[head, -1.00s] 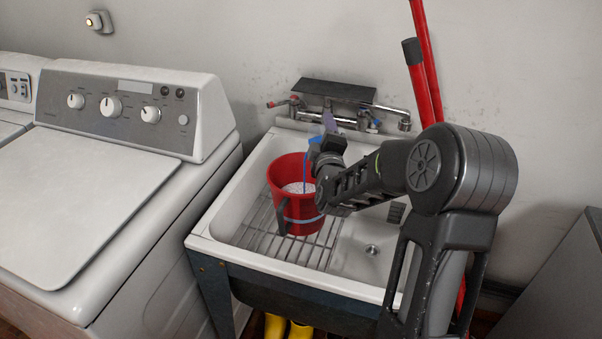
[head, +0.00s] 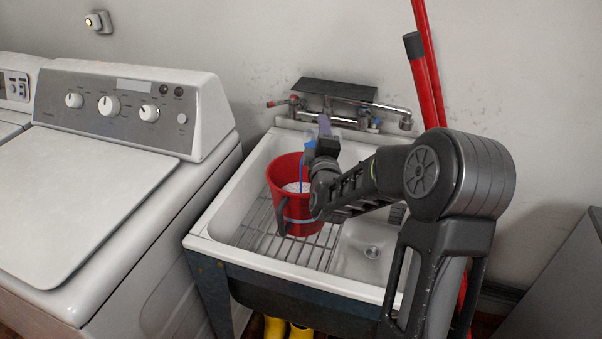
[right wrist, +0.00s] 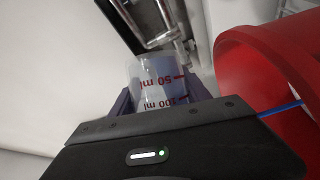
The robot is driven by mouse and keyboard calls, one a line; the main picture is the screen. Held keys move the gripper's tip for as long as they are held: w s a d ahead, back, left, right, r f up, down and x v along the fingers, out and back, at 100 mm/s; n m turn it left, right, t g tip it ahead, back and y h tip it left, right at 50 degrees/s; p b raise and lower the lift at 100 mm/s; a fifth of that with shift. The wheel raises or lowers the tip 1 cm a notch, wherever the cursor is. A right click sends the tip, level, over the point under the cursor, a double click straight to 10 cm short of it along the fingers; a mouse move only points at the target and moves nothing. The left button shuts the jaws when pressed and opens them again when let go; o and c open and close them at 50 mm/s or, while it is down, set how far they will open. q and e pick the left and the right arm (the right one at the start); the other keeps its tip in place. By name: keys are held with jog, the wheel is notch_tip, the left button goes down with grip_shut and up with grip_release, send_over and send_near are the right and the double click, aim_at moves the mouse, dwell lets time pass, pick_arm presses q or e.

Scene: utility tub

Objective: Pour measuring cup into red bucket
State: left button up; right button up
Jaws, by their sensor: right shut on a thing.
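The red bucket (head: 290,172) stands upright on the rack in the tub, with white speckled contents inside. My right gripper (head: 323,135) is above the bucket's far right rim, shut on the clear measuring cup (head: 309,150), which holds something blue and is tilted. A thin blue stream runs from the cup down into the bucket. In the right wrist view the measuring cup (right wrist: 158,82) sits between the purple fingers, its red "50 ml" and "100 ml" marks upside down. The bucket (right wrist: 245,60) is at the right there. My left gripper is out of view.
The white tub (head: 225,245) has a wire rack (head: 318,250) and a drain (head: 372,252). The faucet (head: 345,119) is on the wall behind. A washing machine (head: 90,200) is at the left, and red poles (head: 425,85) lean behind my right arm.

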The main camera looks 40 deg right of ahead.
jog(key=shift+w+a+r+n+t+b, duration=0.1)
jog(key=shift+a+r+n+t+b, duration=0.15)
jog(key=shift+n+b, duration=0.35)
jog(key=shift+a+r+n+t+b, duration=0.25)
jog(key=shift+n+b, duration=0.25)
jog(key=shift+n, duration=0.2)
dwell(0.9)
jog(key=d+m+p, duration=0.1)
jog(key=p, duration=0.1)
jog(key=d+r+m+g+p, duration=0.1)
jog(key=m+p, duration=0.1)
jog(key=p, duration=0.1)
jog(key=shift+s, duration=0.2)
jog(key=shift+d+f+m+g+y, duration=0.3)
jog(key=shift+d+f+m+g, duration=0.15)
jog(key=shift+f+m, duration=0.35)
jog(key=shift+s+b, duration=0.2)
jog(key=shift+b, duration=0.15)
jog(key=shift+w+f, duration=0.1)
jog(key=shift+w, duration=0.1)
jog(key=shift+s, duration=0.1)
jog(key=shift+m, duration=0.3)
